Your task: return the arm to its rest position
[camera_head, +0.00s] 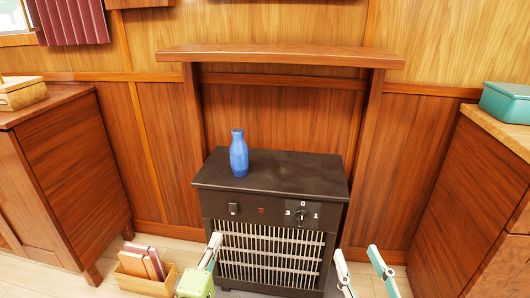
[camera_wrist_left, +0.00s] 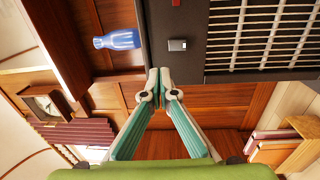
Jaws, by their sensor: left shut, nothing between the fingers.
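My left gripper (camera_head: 214,243) is low in the head view, in front of the black heater's grille. In the left wrist view its fingertips (camera_wrist_left: 159,80) meet, with nothing between them. My right gripper (camera_head: 357,253) is at the bottom of the head view, right of the heater; its two fingers stand apart and it looks empty. Most of both arms is outside the head view.
The black heater (camera_head: 285,174) stands under a wooden shelf (camera_head: 290,56), with a blue vase (camera_head: 238,153) upright on its top. A wooden box of books (camera_head: 147,285) is on the floor to the left. Cabinets (camera_head: 72,165) flank both sides.

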